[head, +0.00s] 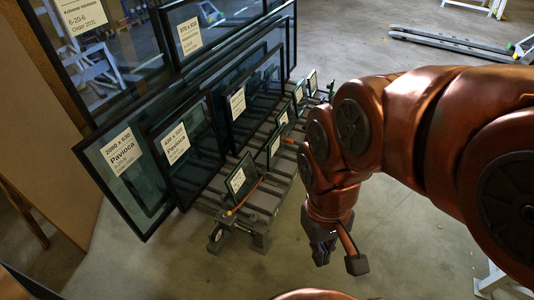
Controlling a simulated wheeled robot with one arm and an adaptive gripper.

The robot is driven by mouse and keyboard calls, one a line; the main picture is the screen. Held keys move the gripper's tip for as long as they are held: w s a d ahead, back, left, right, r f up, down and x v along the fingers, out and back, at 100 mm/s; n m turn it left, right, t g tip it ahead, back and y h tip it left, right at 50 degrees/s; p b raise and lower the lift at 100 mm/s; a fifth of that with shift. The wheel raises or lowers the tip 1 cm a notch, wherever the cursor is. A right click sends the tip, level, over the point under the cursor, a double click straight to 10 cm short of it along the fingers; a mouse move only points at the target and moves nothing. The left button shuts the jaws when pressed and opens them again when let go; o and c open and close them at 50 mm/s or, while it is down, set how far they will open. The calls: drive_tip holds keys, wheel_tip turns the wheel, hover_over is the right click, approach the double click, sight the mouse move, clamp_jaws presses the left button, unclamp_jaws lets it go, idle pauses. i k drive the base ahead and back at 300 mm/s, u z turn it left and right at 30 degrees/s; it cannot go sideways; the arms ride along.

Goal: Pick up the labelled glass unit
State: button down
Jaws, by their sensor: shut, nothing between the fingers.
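Several black-framed glass units lean in rows on a dark slatted rack (258,217), most bearing white paper labels; which one the task means is unclear. A small labelled unit (241,182) stands at the rack's near end. Two more small labelled units, one in the middle (274,146) and one farther back (284,118), stand behind it. Larger units lean at left, including one labelled 430 x 520 (188,150) and one marked Pavioca (124,161).
Tall glass panes (110,45) rise at the back left beside a brown board (45,130). An orange bar (246,196) runs by the nearest small unit. A pallet jack (450,40) stands far right. Concrete floor between rack and jack is clear.

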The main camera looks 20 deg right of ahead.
sight(275, 148)
drive_tip(key=z, duration=1.5)
drive_tip(key=i, duration=2.55)
drive_tip(key=u, duration=3.7)
